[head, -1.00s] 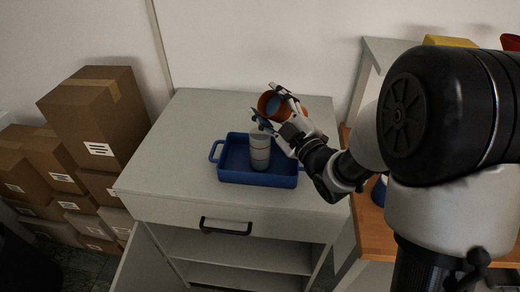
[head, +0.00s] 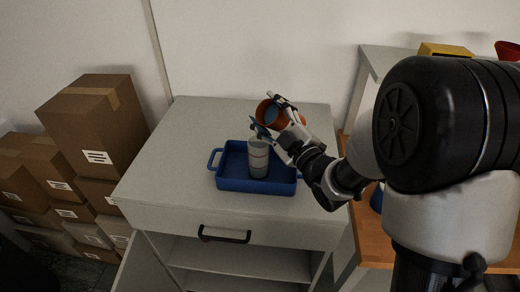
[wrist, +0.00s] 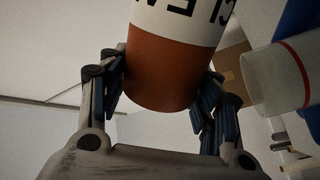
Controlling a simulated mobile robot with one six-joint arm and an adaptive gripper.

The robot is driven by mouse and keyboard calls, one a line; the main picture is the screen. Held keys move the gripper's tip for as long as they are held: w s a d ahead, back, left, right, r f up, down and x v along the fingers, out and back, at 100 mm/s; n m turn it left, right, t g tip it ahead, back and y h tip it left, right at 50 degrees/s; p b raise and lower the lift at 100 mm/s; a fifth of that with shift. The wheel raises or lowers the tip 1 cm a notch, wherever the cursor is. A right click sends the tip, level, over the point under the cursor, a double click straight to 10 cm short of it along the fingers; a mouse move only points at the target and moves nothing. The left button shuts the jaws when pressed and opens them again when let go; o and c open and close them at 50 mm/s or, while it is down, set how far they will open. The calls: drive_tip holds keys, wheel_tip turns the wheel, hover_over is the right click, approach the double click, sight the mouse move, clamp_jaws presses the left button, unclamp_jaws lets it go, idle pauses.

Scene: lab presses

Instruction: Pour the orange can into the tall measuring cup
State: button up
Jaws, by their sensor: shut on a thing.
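The tall measuring cup (head: 258,160) is pale grey with a red line and stands upright in the blue tray (head: 230,184). In the wrist view the can (wrist: 172,70) is orange with a white lettered label, between both fingers of my gripper (wrist: 165,90). The cup (wrist: 275,78) shows at the right there. Whether anything flows from the can cannot be told.
The tray sits on a grey cabinet top (head: 185,135) with free room at the left. Cardboard boxes (head: 95,125) are stacked left of the cabinet. A wooden surface (head: 370,225) is at the right. A yellow thing (head: 445,50) and a red thing (head: 508,50) are at the far right.

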drive_tip(key=p, duration=0.3)
drive_tip(key=shift+r+p, duration=0.35)
drive_tip(key=shift+p, duration=0.05)
drive_tip(key=shift+s+f+n+p, duration=0.15)
drive_tip(key=shift+n+p, duration=0.15)
drive_tip(key=shift+p, duration=0.5)
drive_tip(key=shift+f+b, duration=0.1)
drive_tip(key=shift+b, duration=0.3)
drive_tip(key=shift+n+b, duration=0.3)
drive_tip(key=shift+n, duration=0.1)
drive_tip(key=shift+b, duration=0.5)
idle(1.0)
drive_tip(key=shift+a+r, duration=0.1)
drive_tip(key=shift+r, duration=0.1)
drive_tip(key=shift+p, duration=0.35)
drive_tip(key=shift+n, duration=0.3)
drive_tip(key=shift+n+y+b, duration=0.3)
drive_tip(key=shift+b, duration=0.35)
